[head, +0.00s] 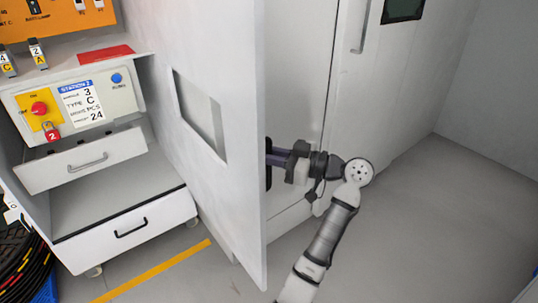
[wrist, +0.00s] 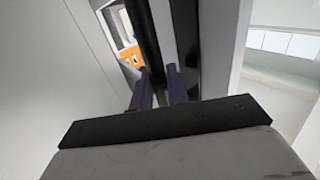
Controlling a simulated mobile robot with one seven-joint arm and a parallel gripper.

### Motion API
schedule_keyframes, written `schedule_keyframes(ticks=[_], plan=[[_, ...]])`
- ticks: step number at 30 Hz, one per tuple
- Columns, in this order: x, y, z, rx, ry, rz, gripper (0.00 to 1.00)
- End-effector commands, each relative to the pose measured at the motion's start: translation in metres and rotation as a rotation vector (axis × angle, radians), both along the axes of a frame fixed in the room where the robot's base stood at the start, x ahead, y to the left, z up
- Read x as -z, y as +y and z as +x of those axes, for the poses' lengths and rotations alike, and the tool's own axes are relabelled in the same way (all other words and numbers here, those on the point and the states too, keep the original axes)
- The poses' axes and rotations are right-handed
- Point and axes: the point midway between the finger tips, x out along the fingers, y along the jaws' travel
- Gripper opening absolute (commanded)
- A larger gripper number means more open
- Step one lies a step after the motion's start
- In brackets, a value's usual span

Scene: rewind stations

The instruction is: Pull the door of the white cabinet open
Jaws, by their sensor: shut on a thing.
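The white cabinet door (head: 230,75) stands as a tall panel at the middle of the head view, edge towards me, with a rectangular window (head: 201,115) in it. Its dark upright handle (head: 268,165) shows just past the panel's right edge, partly hidden by that edge. The handle also shows as a black bar in the wrist view (wrist: 146,40). My gripper (head: 275,156) comes in from the right and is shut on the handle. Its purple fingers (wrist: 159,90) sit at either side of the bar in the wrist view. The cabinet's interior is not clearly visible.
A workstation with a control panel (head: 80,103) and open drawer (head: 85,162) stands at left. A yellow floor line (head: 155,270) runs beside it. Grey floor (head: 430,220) is clear at right. Behind my gripper is a pale front with an upright bar handle (head: 362,25).

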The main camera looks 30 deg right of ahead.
Motion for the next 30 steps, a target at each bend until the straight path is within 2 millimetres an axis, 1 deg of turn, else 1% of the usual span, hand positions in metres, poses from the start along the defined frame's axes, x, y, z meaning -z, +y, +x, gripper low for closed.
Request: schedule_keyframes(ticks=[8, 9, 12, 13, 20, 23, 26, 30], plan=[[0.001, 0.0, 0.0, 0.0, 0.001, 0.0, 0.0], [0.001, 0.0, 0.0, 0.0, 0.002, -0.001, 0.2], [0.001, 0.0, 0.0, 0.0, 0.001, 0.0, 0.33], [0.001, 0.0, 0.0, 0.0, 0.001, 0.0, 0.35], [0.0, 0.0, 0.0, 0.0, 0.001, -0.001, 0.35], [0.001, -0.003, -0.003, 0.001, 0.001, -0.001, 0.35], [0.001, -0.012, -0.011, 0.004, 0.0, 0.0, 0.35], [0.001, -0.032, -0.031, 0.005, 0.0, 0.0, 0.35]])
